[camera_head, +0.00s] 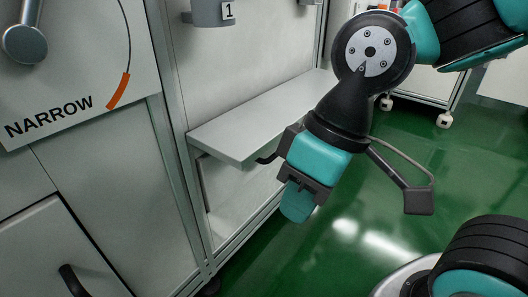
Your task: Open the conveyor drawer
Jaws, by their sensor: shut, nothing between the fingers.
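My gripper (298,203), teal and black, hangs angled down in the middle of the view. Its fingertip end is shut and empty, in front of the white conveyor frame. A flat grey slab (245,122) sticks out of the frame to the left of my gripper, and my wrist covers part of it. A small dark hooked piece (267,159) shows between the slab's front corner and my gripper; I cannot tell whether it is a handle or touches the gripper. Below the slab is a pale recess or panel (232,195). I cannot tell which part is the drawer front.
A white cabinet at left carries a "NARROW" label (48,117), a grey knob (24,44) and a lower door with a black handle (74,281). A grey cup-like part marked 1 (208,12) is above. Green floor (345,235) is open to the right.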

